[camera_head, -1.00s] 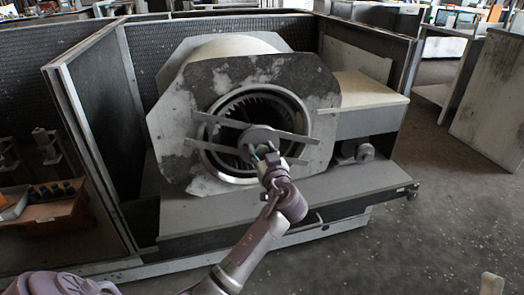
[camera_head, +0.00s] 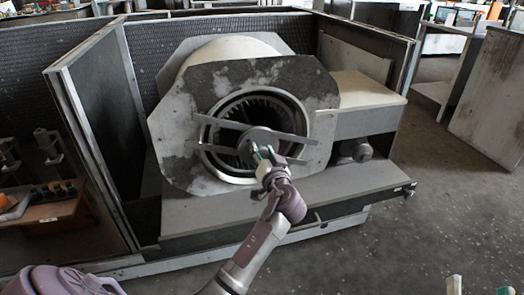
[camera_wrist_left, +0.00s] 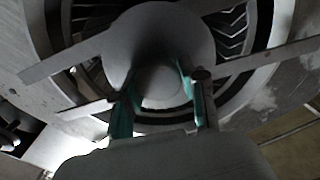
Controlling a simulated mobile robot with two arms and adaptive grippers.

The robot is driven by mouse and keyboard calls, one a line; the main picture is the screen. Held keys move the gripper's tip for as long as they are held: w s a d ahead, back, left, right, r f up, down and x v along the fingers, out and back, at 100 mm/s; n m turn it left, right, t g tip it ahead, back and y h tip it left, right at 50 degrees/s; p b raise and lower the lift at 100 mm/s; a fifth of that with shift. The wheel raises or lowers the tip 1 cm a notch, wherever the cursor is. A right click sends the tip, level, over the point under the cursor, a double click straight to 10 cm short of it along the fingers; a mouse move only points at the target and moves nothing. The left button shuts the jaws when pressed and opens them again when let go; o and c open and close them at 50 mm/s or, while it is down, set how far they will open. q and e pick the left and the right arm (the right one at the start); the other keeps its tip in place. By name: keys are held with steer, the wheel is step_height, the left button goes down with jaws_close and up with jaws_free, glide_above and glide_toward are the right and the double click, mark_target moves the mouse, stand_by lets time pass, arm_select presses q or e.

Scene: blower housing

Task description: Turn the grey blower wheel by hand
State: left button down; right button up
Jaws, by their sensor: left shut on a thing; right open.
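The grey blower wheel (camera_head: 262,103) is a drum of vanes inside the round opening of the housing (camera_head: 170,115). Its vanes also show in the left wrist view (camera_wrist_left: 230,25). A round grey hub (camera_head: 255,137) sits at the centre, with two flat bars crossing the opening. My left gripper (camera_head: 263,153) is at the hub. In the left wrist view its green-padded fingers (camera_wrist_left: 160,98) are shut on the hub's small round centre, one on each side. My right gripper (camera_head: 479,288) shows only two pale fingertips at the bottom right edge, apart and empty, far from the wheel.
The housing stands on a grey bench (camera_head: 330,200). Tall panels (camera_head: 90,130) close it in at left and behind. A pale-topped box (camera_head: 365,90) and a small motor-like part (camera_head: 355,150) are to its right. Open floor (camera_head: 430,210) lies at right.

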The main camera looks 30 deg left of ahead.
arm_select(q)
steer(key=c, duration=0.6)
jaws_free()
steer(key=shift+c, duration=0.2)
steer(key=v, duration=1.2)
